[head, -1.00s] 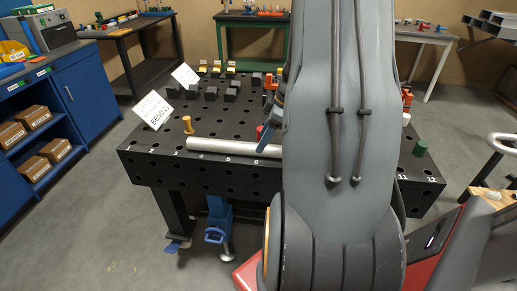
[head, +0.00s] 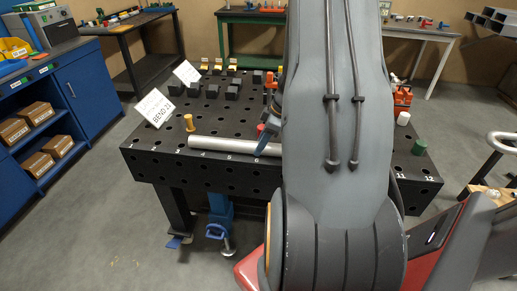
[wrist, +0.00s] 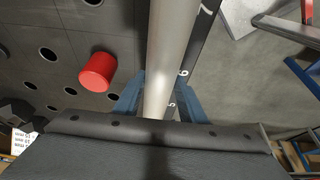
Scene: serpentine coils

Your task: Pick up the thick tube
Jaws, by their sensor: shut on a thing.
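The thick tube (head: 222,144) is a long silver-grey cylinder lying along the front edge of the black perforated table (head: 150,165) in the head view. Its right part is hidden behind my arm. In the wrist view the tube (wrist: 171,50) runs from the top edge down between the blue fingers of my gripper (wrist: 158,105). The gripper is shut on the tube, one finger on each side. In the head view a blue finger of my gripper (head: 266,142) shows against the tube. I cannot tell whether the tube is clear of the tabletop.
A red cylinder (wrist: 98,71) stands close to the left finger in the wrist view. A yellow-brown peg (head: 190,122) stands behind the tube. Black blocks (head: 232,92) and paper signs (head: 155,108) are farther back. A green cylinder (head: 419,147) stands at the right.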

